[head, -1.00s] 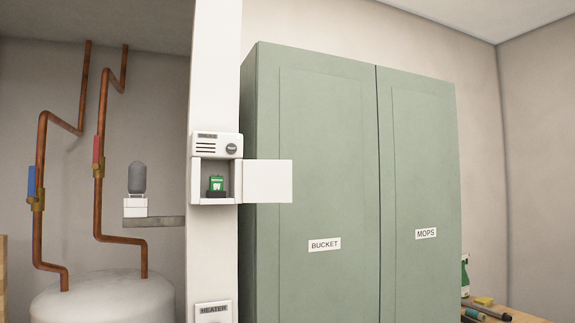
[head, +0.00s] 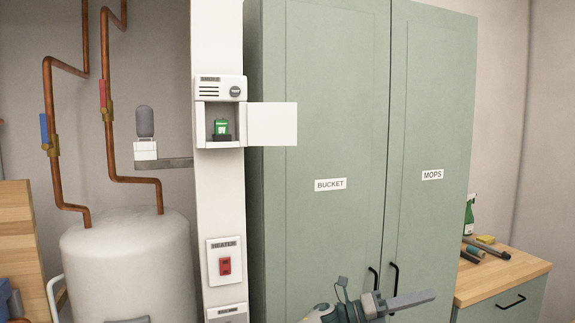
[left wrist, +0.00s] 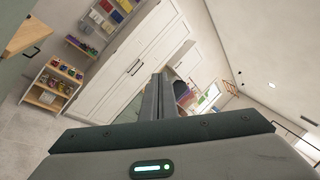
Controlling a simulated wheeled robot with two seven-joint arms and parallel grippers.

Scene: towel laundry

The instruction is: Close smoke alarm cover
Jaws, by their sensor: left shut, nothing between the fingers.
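The smoke alarm (head: 220,88) is a white box on the white post, with a round button and slots on its upper part. Its cover (head: 272,124) is a white square panel swung open to the right, sticking out in front of the green cabinet. A green 9V battery (head: 221,127) sits in the open compartment. My left gripper (head: 428,297) is low in the head view, in front of the cabinet, well below and right of the cover. It is shut and empty; its closed fingers (left wrist: 158,98) show in the left wrist view. My right gripper is not in view.
The tall green cabinet (head: 325,225) stands right of the post. A heater switch (head: 224,262) is below the alarm. Copper pipes (head: 108,120) and a white tank (head: 130,265) are at left. A wooden counter (head: 500,277) with tools is at right.

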